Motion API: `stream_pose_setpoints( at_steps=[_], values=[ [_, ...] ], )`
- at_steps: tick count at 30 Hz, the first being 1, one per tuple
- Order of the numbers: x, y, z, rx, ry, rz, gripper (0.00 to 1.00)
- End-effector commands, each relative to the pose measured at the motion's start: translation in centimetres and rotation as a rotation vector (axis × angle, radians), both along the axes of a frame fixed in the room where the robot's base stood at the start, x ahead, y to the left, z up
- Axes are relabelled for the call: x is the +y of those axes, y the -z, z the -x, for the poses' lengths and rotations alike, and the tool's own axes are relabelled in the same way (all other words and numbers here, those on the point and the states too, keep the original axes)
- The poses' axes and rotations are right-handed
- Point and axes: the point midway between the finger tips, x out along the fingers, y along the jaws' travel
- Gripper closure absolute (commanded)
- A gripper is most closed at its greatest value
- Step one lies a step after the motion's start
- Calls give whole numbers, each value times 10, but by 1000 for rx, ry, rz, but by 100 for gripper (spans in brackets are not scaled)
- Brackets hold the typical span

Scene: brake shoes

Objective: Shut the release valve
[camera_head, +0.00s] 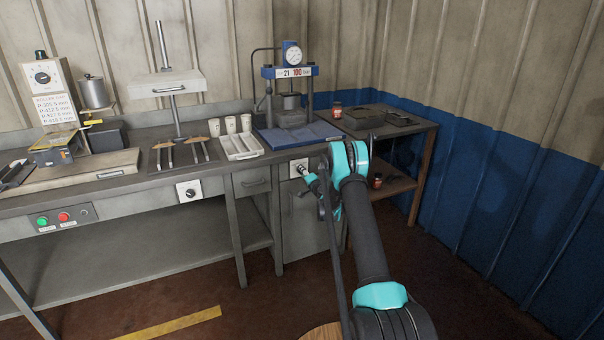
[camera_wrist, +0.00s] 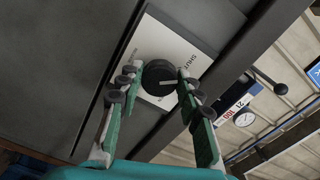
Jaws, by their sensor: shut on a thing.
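The release valve is a round black knob (camera_wrist: 157,77) with a white pointer line, set on a white plate (camera_wrist: 186,36). The plate carries the word SHUT beside the knob and another, unreadable label on the other side. In the wrist view the pointer aims right and slightly down, below the word SHUT. My gripper (camera_wrist: 155,83) is shut on the knob, one finger at each side. In the head view my gripper (camera_head: 306,176) is at the plate (camera_head: 298,167) on the bench front, below the press; my gripper and arm partly hide the knob there.
The blue press (camera_head: 290,92) with its round gauge (camera_head: 292,54) stands above the valve. A second knob panel (camera_head: 188,191) is on the bench front to the left. A side table (camera_head: 425,128) with dark trays stands right. The floor before the bench is open.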

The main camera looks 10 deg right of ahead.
Motion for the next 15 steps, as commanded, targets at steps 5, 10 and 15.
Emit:
stream_pose_setpoints(
  at_steps=[5,10,15],
  values=[
    [0,1,1,-24,-1,75,93],
    [0,1,1,-37,-1,114,93],
    [0,1,1,-42,-1,129,93]
  ],
)
